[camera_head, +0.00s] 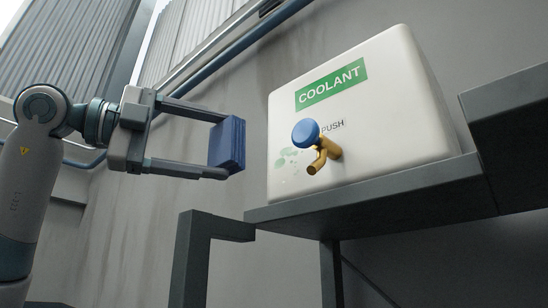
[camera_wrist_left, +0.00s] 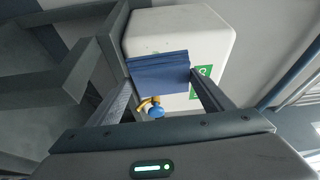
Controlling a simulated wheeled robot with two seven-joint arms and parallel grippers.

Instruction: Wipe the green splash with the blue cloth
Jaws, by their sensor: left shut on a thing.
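My left gripper (camera_head: 228,147) is shut on a folded blue cloth (camera_head: 227,144), held in the air to the left of the white coolant tank. The cloth also shows between the fingers in the left wrist view (camera_wrist_left: 158,73). The green splash (camera_head: 287,158) is a set of pale green spots on the tank's front face, left of the tap. A visible gap separates the cloth from the tank in the head view. My right gripper is in neither view.
The white tank (camera_head: 390,105) with a green COOLANT label (camera_head: 331,84) stands on a dark grey shelf (camera_head: 370,202). A brass tap (camera_head: 323,157) with a blue push knob (camera_head: 305,133) juts out right beside the splash. A dark bracket (camera_head: 205,235) stands below left.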

